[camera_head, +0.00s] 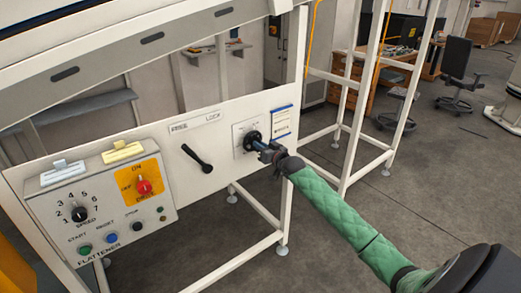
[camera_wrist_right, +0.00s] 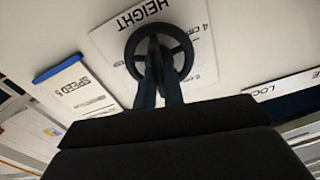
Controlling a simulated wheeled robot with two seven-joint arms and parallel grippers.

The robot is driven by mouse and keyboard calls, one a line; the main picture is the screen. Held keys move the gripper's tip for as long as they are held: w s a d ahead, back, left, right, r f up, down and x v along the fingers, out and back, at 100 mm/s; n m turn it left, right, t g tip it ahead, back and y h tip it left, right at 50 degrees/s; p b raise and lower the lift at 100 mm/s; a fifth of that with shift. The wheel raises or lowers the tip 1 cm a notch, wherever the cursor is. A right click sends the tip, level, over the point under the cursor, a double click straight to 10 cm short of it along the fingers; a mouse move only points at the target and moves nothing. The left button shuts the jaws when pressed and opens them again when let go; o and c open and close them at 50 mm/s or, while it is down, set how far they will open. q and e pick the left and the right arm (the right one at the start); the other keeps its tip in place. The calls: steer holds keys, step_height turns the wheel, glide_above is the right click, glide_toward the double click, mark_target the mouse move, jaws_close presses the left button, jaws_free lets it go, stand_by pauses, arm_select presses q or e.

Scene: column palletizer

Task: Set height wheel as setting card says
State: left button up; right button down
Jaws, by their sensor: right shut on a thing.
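The height wheel (camera_head: 251,140) is a small black handwheel on a white plate at the right of the machine's front panel. In the right wrist view, the wheel (camera_wrist_right: 187,57) sits upside down by the word HEIGHT. My right gripper (camera_head: 264,150) is shut on the wheel; its dark fingers (camera_wrist_right: 157,78) cover the hub and lower rim there. The wheel's pointer cannot be made out. The setting card (camera_head: 283,123), white with a blue top edge, hangs right of the wheel. My left gripper is not in view.
A black lever (camera_head: 198,159) under FREE and LOCK labels is left of the wheel. Further left is a control box (camera_head: 100,205) with a speed knob, a red switch and several buttons. A white frame (camera_head: 350,120) stands behind my right arm.

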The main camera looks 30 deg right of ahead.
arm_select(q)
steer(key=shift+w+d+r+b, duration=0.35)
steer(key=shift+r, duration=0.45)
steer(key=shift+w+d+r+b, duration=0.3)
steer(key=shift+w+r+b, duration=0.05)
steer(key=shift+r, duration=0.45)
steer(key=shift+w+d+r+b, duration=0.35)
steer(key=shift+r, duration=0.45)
arm_select(e)
steer(key=shift+a+n, duration=0.1)
steer(key=shift+n, duration=2.8)
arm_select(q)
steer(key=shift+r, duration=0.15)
arm_select(e)
steer(key=c, duration=1.5)
jaws_free()
